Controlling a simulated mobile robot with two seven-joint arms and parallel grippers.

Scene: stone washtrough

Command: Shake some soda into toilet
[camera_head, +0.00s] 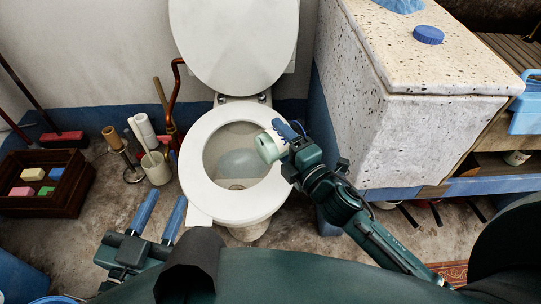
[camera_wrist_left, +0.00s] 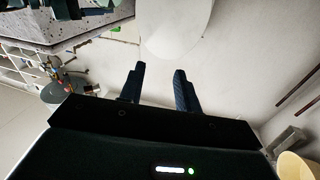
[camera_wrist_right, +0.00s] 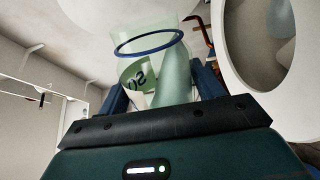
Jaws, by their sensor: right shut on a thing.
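The toilet (camera_head: 198,193) stands in the middle of the head view with its lid (camera_head: 235,45) raised and its seat ring around the open bowl. My right gripper (camera_head: 283,138) is shut on a pale green soda container (camera_head: 267,148), held over the right side of the bowl and tilted. In the right wrist view the soda container (camera_wrist_right: 175,80) sits between the fingers, translucent with dark lettering and a blue ring at its far end. My left gripper (camera_head: 160,214) is open and empty, low and to the left of the toilet. I cannot see whether any soda falls.
A speckled stone block (camera_head: 430,60) stands right of the toilet, with a round blue lid (camera_head: 428,35) on top. Left of the toilet are a white brush holder (camera_head: 156,168) and a red pipe (camera_head: 173,95). A dark crate (camera_head: 40,205) with colored blocks sits at far left.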

